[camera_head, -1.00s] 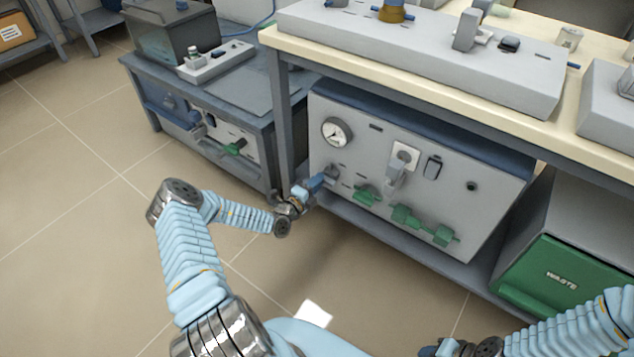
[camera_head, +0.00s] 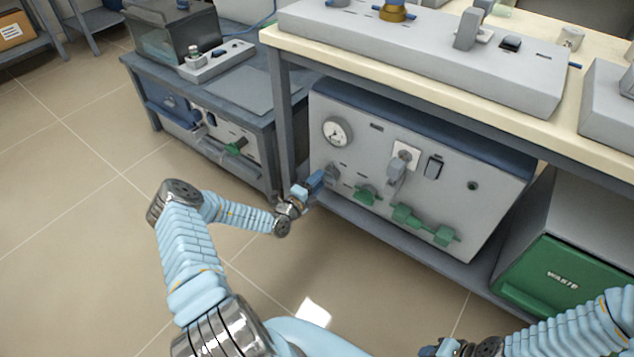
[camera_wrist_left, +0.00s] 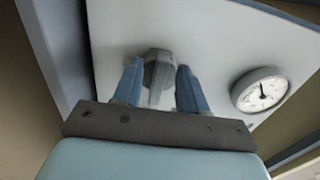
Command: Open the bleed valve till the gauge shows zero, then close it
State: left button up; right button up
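The bleed valve appears to be the grey knob (camera_wrist_left: 157,75) in the left wrist view. It is at the lower left of the furnace-side panel (camera_head: 455,205) in the head view. My left gripper (camera_head: 322,177) is in front of it. Its two blue fingers (camera_wrist_left: 158,88) stand apart on either side of the knob, with narrow gaps, so it looks open. The round white gauge (camera_head: 337,132) is above the knob in the head view and right of the fingers in the wrist view (camera_wrist_left: 262,89). Its numbers are too small to read. Part of my right gripper (camera_head: 432,350) shows at the bottom edge.
Green valve handles (camera_head: 404,214) line the panel's lower edge. A grey switch knob (camera_head: 398,165) sits higher. A bench leg (camera_head: 284,130) stands close left of my gripper. The floor at left is clear.

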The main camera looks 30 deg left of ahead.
pick_arm(q)
jog(key=shift+s, duration=0.15)
jog(key=s+a, duration=0.1)
jog(key=s, duration=1.2)
jog(key=shift+s, duration=0.25)
